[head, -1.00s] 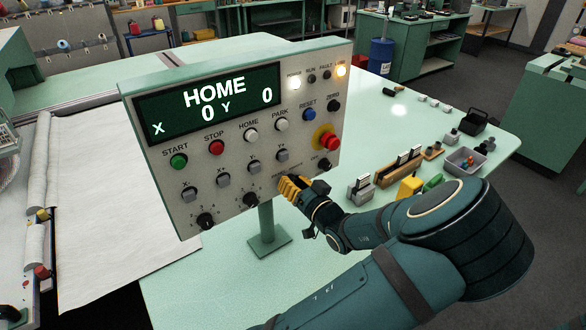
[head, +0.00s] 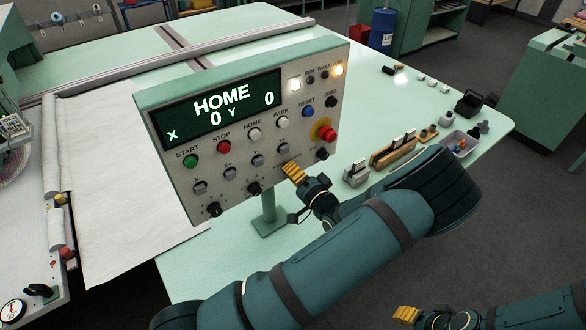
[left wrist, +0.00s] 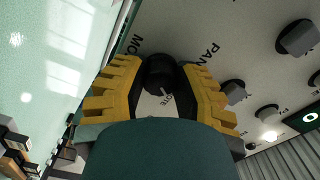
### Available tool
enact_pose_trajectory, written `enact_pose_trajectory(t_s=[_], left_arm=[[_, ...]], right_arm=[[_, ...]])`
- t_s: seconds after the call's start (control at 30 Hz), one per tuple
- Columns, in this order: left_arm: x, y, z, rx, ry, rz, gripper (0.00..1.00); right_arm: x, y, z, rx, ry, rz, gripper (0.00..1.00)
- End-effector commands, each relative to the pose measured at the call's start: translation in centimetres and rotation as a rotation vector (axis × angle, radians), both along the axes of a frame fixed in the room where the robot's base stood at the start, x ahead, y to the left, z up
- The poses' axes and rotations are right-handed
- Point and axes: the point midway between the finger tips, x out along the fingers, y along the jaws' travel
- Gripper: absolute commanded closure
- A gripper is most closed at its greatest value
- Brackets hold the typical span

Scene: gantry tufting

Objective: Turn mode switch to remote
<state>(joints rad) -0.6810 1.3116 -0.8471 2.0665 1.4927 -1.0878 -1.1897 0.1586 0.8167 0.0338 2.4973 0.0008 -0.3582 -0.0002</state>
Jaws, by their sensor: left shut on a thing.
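The control panel (head: 240,135) stands on a post on the green table, its display reading HOME, X 0, Y 0. My left gripper (head: 294,172) is at the panel's lower right edge and hides the mode switch in the head view. In the left wrist view its yellow fingers (left wrist: 160,95) are shut on the mode switch (left wrist: 160,72), a black knob, one finger on each side. Lettering beginning MO and PAN shows beyond the knob. Letters ending OTE show between the fingers, near a pale mark on the knob. My right gripper (head: 405,313) is at the bottom right, away from the panel.
Another black knob (head: 322,154) and the red emergency button (head: 327,134) are close to my left gripper. A wooden rack (head: 393,151) and a grey bin (head: 460,143) stand on the table to the right. White fabric (head: 130,180) lies to the left.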

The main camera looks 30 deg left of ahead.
Motion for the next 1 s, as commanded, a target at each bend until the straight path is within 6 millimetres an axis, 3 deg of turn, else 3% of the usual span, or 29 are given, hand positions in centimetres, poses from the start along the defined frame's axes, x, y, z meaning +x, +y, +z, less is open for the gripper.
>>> enact_pose_trajectory(t_s=[0.6,0.63,0.7,0.73,1.0], left_arm=[[0.03,0.08,0.11,0.021,0.039,0.001,1.00],[0.03,0.08,0.12,0.021,0.039,0.001,0.61],[0.03,0.07,0.10,0.019,0.039,0.000,0.37],[0.03,0.07,0.10,0.019,0.039,0.000,0.33],[0.02,0.00,0.05,0.017,0.039,0.000,0.33]], right_arm=[[0.03,0.02,0.37,0.000,0.001,0.001,0.53],[0.03,0.02,0.37,0.000,0.001,0.001,0.53],[0.02,0.02,0.37,0.000,0.001,0.001,0.53],[0.02,0.02,0.37,0.000,0.001,0.001,0.53],[0.03,0.01,0.37,0.000,0.001,0.001,0.53]])
